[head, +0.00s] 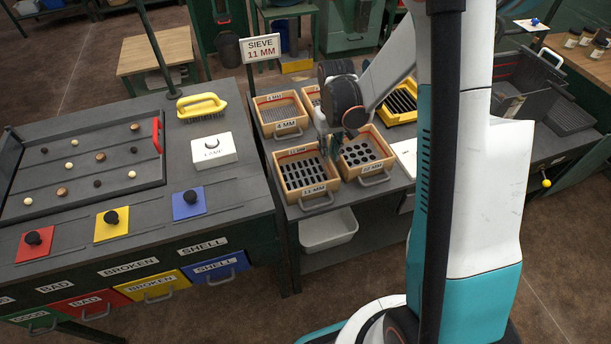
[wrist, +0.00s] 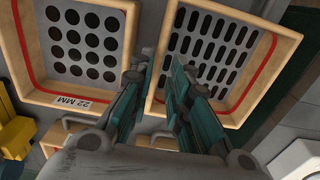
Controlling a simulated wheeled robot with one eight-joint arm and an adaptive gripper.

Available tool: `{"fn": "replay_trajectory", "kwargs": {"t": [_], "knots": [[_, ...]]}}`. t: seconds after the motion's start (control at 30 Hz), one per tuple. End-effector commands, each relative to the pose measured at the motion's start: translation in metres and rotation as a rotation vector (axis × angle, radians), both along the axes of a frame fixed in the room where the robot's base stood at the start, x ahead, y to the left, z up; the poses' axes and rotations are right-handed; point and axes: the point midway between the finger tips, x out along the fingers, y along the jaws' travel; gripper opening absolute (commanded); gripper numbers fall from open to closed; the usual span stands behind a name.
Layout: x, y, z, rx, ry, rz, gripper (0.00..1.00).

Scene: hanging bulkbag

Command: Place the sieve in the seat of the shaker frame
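The slotted sieve (head: 307,192), a square wooden tray with dark slots and a front label that seems to read 11 MM, sits on the dark bench. It also shows at the upper right of the wrist view (wrist: 229,118). My gripper (head: 332,146) points down between this sieve and the round-holed 22 MM sieve (head: 366,164). In the wrist view, my gripper (wrist: 160,68) has its fingers apart, one on each side of the slotted sieve's near side wall. I see no clear grip on the wall. I cannot clearly identify the shaker frame's seat.
A sign (head: 261,47) reads SIEVE 11 MM. A yellow slatted tray (head: 402,103) lies to the right, with a dark crate (head: 528,84) beyond.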

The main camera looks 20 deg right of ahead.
Motion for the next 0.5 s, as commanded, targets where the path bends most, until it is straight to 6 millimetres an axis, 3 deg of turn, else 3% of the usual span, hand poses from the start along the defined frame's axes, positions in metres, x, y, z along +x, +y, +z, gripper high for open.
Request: {"fn": "replay_trajectory", "kwargs": {"t": [0.3,0.5], "knots": [[-0.006,-0.003,-0.044,0.0,0.0,0.0,0.17],[-0.006,-0.003,-0.046,0.0,0.0,0.0,0.17]]}}
